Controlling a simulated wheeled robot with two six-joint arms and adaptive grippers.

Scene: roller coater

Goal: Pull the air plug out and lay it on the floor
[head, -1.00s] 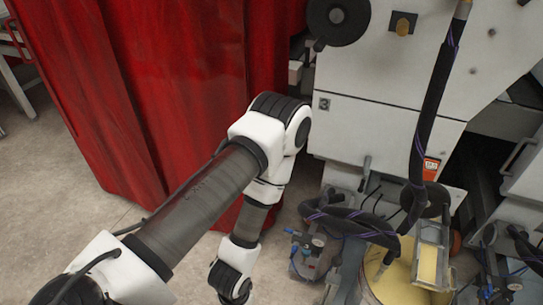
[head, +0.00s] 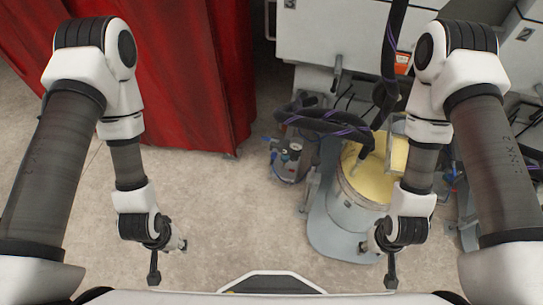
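I cannot make out the air plug for certain. A small pump unit (head: 288,160) with blue and metal fittings stands on the floor left of the drum, and its fittings are too small to tell apart. My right gripper (head: 390,278) hangs low at the front right, just in front of the drum's base. My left gripper (head: 154,274) hangs low at the front left over bare floor, well away from the pump unit. Both are small and seen from above, so I cannot tell whether their fingers are open or shut. I see nothing held in either.
A drum (head: 352,212) of yellow material stands on a grey base, partly behind my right arm. Thick black hoses (head: 335,124) run above it from the white machine (head: 335,42). A red curtain (head: 190,70) hangs at left. The floor (head: 235,215) between my arms is clear.

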